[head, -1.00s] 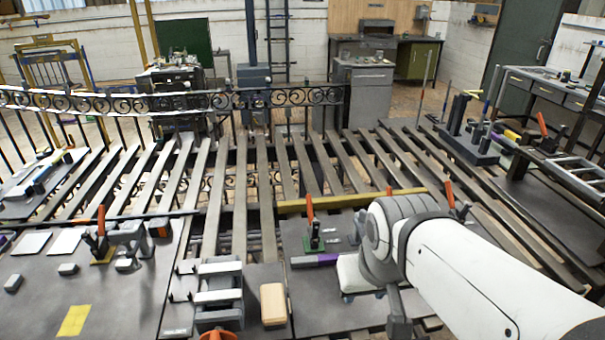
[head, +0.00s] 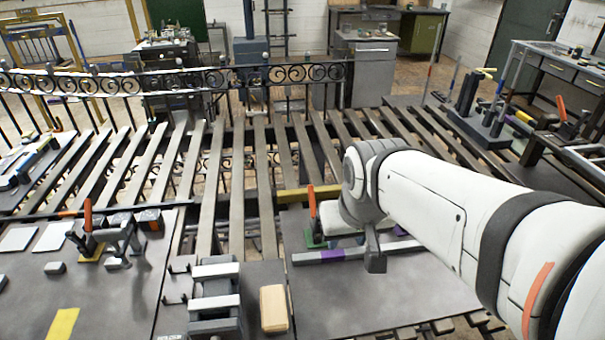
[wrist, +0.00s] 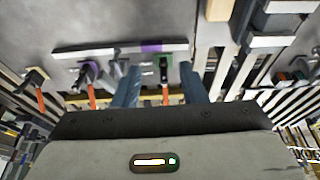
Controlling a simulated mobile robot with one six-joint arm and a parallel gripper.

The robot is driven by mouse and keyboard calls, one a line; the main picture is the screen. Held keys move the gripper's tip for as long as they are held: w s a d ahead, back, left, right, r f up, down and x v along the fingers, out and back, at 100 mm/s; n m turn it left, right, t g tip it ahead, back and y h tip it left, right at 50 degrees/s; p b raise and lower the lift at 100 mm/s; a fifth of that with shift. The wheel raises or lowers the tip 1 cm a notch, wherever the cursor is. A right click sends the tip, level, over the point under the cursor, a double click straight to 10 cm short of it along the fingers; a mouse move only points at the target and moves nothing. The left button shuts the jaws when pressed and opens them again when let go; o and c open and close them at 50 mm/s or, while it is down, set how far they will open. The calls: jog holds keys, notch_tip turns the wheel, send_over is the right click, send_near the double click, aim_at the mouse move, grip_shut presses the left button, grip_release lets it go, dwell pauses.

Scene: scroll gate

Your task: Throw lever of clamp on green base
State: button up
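The clamp on the green base (head: 315,241) stands at the back of the dark plate in the head view, with its orange lever (head: 312,203) upright. In the wrist view the green-based clamp (wrist: 164,70) is between my fingers, and its orange lever (wrist: 165,95) points toward the camera. My gripper (wrist: 159,78) is open, with one finger on each side of the lever and gaps visible on both sides. Nothing is held. In the head view my arm hides the fingers and part of the clamp's right side.
A grey bar with a purple band (head: 345,253) lies in front of the clamp. A yellow bar (head: 305,194) lies behind it. Another orange-levered clamp on a yellow base (head: 91,248) stands left. More orange-levered clamps (wrist: 88,75) show at left in the wrist view.

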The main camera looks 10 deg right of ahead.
jog(key=w+f, duration=0.3)
jog(key=w, duration=1.2)
send_over(312, 193)
jog(key=s, duration=0.2)
jog(key=shift+t, duration=0.4)
jog(key=f, duration=1)
jog(key=shift+s+f, duration=0.15)
jog(key=shift+s, duration=0.05)
jog(key=shift+p+x, duration=0.7)
jog(key=shift+x, duration=3.25)
grip_shut()
